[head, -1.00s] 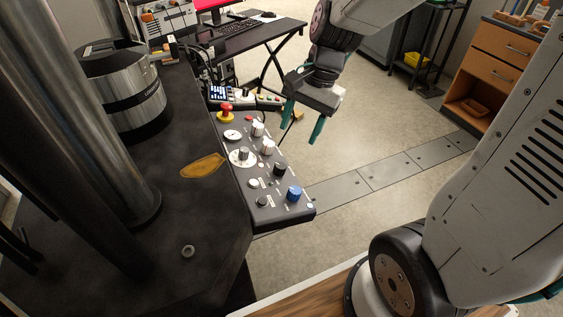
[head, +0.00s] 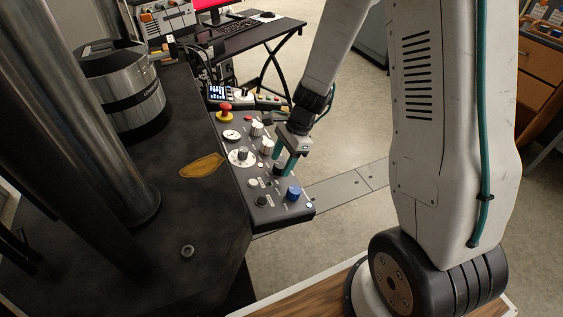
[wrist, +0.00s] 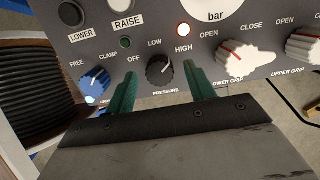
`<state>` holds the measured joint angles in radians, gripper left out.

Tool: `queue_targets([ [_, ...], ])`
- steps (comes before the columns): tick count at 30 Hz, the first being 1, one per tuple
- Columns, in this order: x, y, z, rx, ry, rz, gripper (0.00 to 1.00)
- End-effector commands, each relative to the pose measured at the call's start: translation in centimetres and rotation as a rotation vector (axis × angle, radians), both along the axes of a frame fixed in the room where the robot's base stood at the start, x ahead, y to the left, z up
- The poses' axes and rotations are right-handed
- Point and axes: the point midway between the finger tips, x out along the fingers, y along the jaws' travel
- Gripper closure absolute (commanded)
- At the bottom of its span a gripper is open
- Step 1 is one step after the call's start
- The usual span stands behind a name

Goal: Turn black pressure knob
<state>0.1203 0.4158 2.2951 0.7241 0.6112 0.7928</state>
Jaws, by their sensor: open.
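The black pressure knob (wrist: 160,70) sits on the dark control panel (wrist: 222,84), above the PRESSURE label, with LOW and HIGH printed over it. In the wrist view my gripper (wrist: 159,75) is open, with one teal finger on each side of the knob and visible gaps between. I cannot tell how deep the fingertips reach or whether they touch the panel. In the head view my gripper (head: 284,164) is over the panel's right side and mostly hides the knob.
A blue clamp knob (wrist: 95,82) is left of the fingers, and a white lower grip knob (wrist: 242,60) is close on the right. A lit red lamp (wrist: 184,30) is above. A red emergency button (head: 225,108) stands at the panel's far end.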

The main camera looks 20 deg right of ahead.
Motion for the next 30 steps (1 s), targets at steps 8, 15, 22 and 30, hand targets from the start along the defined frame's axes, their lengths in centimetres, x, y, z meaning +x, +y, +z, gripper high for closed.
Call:
queue_targets([
  [8,-0.03,0.47,-1.09,-0.001,0.0,0.001,0.46],
  [15,-0.03,0.47,-1.05,-0.001,-0.001,0.002,0.74],
  [22,-0.02,0.46,-1.03,-0.001,-0.002,0.004,0.91],
  [30,0.0,0.46,-1.02,0.0,-0.019,0.069,0.91],
])
